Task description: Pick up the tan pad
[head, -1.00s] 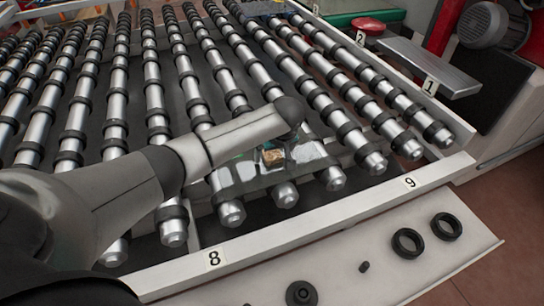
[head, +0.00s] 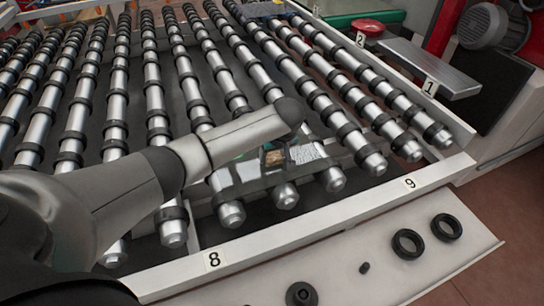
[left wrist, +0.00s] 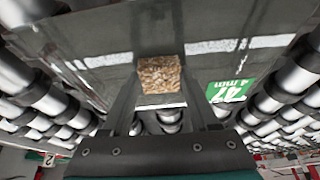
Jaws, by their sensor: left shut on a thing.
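The tan pad (left wrist: 160,74) is a small speckled, cork-like block, seen between my left fingers in the left wrist view. In the head view it is a small tan patch (head: 273,158) below the end of my left arm, partly hidden. My left gripper (left wrist: 161,84) is shut on the pad, with one finger at each side. The pad is over a clear glass pane (left wrist: 85,40); I cannot tell whether it touches the glass. My right gripper is in neither view.
The glass pane lies on the roller conveyor (head: 215,65), near its front rail (head: 300,230). A green label (left wrist: 228,92) is on the glass beside the pad. Black rings (head: 408,243) lie on the light shelf in front.

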